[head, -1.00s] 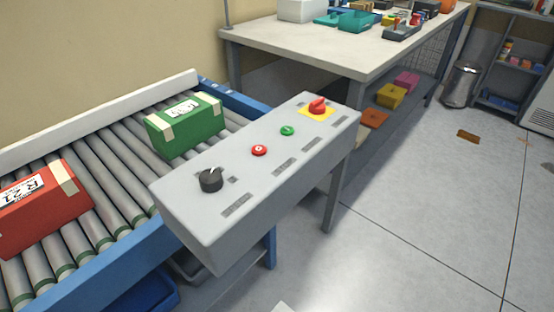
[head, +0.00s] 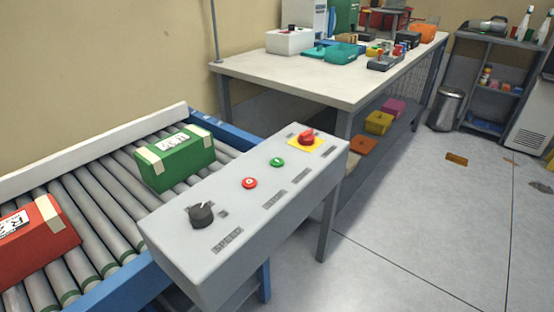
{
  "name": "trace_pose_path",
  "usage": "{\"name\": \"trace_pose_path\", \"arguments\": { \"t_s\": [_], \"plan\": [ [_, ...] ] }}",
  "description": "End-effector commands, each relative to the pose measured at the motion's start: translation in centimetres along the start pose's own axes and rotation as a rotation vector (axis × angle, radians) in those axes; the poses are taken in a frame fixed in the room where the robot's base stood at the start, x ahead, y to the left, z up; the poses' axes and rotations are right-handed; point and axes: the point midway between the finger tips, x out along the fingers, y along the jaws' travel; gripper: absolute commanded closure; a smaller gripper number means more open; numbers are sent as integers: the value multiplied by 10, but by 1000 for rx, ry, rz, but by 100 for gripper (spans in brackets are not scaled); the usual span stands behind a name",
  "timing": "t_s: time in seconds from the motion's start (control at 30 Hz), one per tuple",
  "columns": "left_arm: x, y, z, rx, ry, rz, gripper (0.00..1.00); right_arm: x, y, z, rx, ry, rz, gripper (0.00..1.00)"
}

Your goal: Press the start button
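A grey control panel (head: 240,240) stands in front of the roller conveyor in the head view. Nothing covers or touches the buttons. Neither of my grippers shows in the head view.
A green box (head: 178,160) and a red box (head: 36,243) sit on the roller conveyor (head: 91,205). Behind the panel is a white-topped workbench (head: 290,82) with trays and tools. A bin (head: 445,109) and shelf stand at the back right. The floor (head: 430,220) at right is mostly clear.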

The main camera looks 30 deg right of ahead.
Motion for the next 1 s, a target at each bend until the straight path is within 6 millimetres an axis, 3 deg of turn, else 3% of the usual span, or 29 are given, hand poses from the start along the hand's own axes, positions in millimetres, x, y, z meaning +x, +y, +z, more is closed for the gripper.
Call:
{"name": "trace_pose_path", "arguments": {
  "t_s": [0.07,0.3,1.0],
  "plan": [
    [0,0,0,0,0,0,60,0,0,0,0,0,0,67],
    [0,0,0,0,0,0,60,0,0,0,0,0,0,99],
    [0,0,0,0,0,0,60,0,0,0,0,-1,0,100]
  ]
}}
